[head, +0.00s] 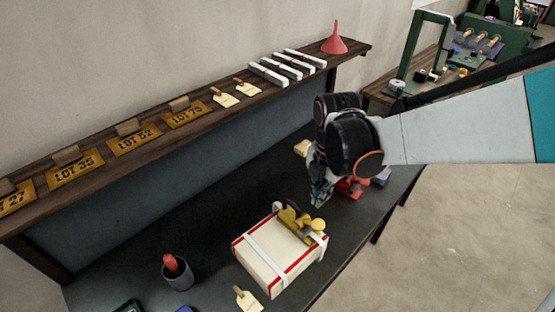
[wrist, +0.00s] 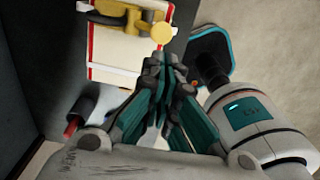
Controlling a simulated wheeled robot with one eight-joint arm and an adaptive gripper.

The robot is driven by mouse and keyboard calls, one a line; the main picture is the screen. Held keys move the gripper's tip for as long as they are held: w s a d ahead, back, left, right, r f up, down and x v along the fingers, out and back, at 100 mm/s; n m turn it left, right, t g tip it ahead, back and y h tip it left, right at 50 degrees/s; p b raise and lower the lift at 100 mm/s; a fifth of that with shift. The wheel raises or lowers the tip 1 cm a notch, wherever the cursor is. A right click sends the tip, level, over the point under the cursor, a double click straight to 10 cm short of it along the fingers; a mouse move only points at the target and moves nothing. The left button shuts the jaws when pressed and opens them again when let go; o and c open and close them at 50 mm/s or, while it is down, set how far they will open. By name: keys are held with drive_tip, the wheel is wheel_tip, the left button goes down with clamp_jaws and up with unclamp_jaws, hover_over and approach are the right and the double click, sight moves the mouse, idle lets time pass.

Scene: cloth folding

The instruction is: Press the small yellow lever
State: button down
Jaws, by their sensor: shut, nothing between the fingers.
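A cream box with red edges and white straps (head: 268,268) lies on the dark bench; it also shows in the wrist view (wrist: 112,62). A yellow strapping tool (head: 290,218) sits on its far right part, and in the wrist view it is at the top (wrist: 115,17). A small yellow lever with a round knob (head: 318,226) sticks out from the tool; the knob shows in the wrist view (wrist: 162,33). My gripper (head: 320,198) is shut and empty, beyond and above the tool. In the wrist view my fingertips (wrist: 164,62) appear just below the knob, apart from it.
A grey cup with a red item (head: 177,272) stands left of the box, and a tag (head: 247,299) lies before it. A red object (head: 352,188) is behind my gripper. A shelf (head: 150,150) with LOT plates and a red funnel (head: 334,40) runs along the wall.

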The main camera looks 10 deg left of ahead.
sight(317, 228)
wheel_tip(317, 228, down, 12)
drive_tip(key=b, duration=0.7)
drive_tip(key=shift+r, duration=0.1)
drive_tip(key=shift+s+d+b, duration=0.1)
drive_tip(key=shift+b, duration=0.2)
drive_tip(key=shift+s+d+f+y, duration=0.15)
drive_tip(key=shift+f+y, duration=0.1)
drive_tip(key=shift+y, duration=0.05)
